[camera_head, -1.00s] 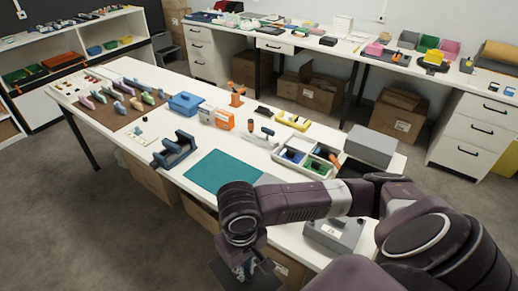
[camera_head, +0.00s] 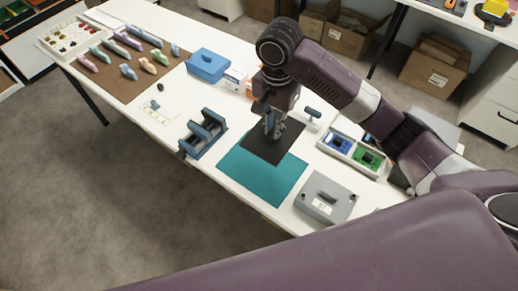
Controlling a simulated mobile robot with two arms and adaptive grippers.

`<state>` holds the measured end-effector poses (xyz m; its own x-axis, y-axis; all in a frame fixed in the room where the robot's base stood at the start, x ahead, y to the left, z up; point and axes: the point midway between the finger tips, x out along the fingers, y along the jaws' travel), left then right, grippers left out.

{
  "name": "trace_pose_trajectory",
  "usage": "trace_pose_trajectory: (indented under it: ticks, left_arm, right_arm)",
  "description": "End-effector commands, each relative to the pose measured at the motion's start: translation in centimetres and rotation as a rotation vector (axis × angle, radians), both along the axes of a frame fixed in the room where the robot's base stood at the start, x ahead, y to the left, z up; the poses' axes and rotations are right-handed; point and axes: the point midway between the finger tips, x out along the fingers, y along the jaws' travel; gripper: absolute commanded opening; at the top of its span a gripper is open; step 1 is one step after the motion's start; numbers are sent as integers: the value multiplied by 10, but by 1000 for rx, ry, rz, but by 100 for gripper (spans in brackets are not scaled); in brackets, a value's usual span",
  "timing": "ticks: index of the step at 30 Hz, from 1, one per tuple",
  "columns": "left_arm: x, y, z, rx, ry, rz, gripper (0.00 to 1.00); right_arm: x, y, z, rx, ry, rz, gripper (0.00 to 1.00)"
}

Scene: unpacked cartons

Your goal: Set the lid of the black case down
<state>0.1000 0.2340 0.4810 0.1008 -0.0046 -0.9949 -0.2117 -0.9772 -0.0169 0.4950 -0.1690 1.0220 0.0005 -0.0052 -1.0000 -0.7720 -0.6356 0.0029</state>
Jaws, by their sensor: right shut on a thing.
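The lid of the black case (camera_head: 287,145) is a flat, dark square panel. It shows over the upper part of the teal mat (camera_head: 262,179) on the white table. My right gripper (camera_head: 272,132) points down and is shut on the lid near its middle. The gripper hides part of the lid. I cannot tell whether the lid touches the mat or hangs just above it. I cannot make out the body of the black case. My left gripper is not in view.
A blue rack (camera_head: 203,135) stands left of the mat. A blue box (camera_head: 208,65) stands farther back. The lower mat is bare.

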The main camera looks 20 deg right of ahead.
Motion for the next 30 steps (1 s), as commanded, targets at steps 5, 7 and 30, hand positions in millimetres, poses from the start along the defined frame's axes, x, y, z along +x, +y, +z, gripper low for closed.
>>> trace_pose_trajectory:
  ticks: [5,7,30]
  left_arm:
    - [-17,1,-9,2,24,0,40]
    - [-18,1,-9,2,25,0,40]
    - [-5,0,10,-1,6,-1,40]
  right_arm:
    - [1,2,-22,3,12,-30,0]
    - [1,1,-37,2,12,-31,0]
    - [1,1,-178,-1,7,-27,0]
